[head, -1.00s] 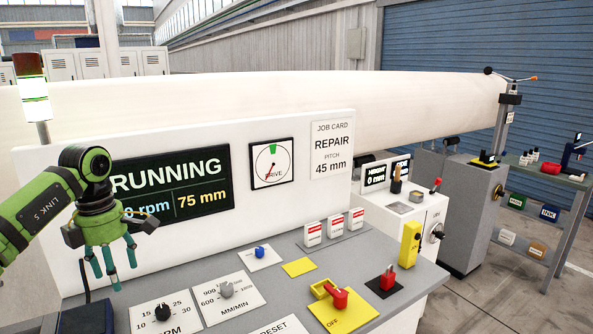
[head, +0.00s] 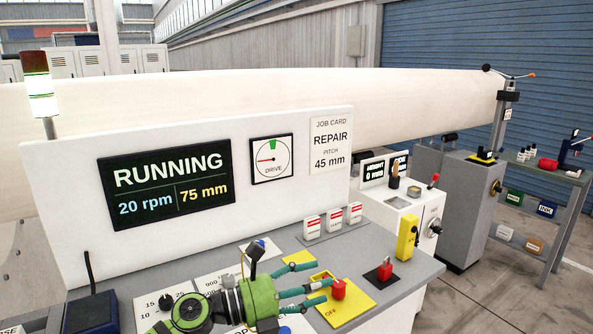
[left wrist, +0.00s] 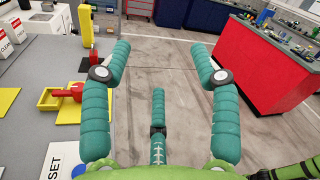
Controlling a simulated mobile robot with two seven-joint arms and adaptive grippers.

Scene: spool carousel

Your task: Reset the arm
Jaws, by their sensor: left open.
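My left gripper (head: 322,278) reaches over the front of the grey console (head: 415,268), its teal fingers pointing right. In the left wrist view it (left wrist: 160,55) is open, fingers spread, with nothing between them. Beside the fingertips is a red handle (head: 338,288) on a yellow plate marked OFF (head: 352,312); I cannot tell from the head view whether they touch. In the left wrist view the red handle (left wrist: 72,92) lies left of the fingers, apart from them. A white card ending in "SET" (left wrist: 62,160) shows at the lower left there. My right gripper is not in view.
The console panel carries a RUNNING display (head: 168,182) with 20 rpm and 75 mm. Behind it lies a long white cylinder (head: 240,95). A red knob on a black base (head: 384,271) and a yellow box (head: 407,238) stand farther right. In the wrist view, floor (left wrist: 175,70) is open ahead.

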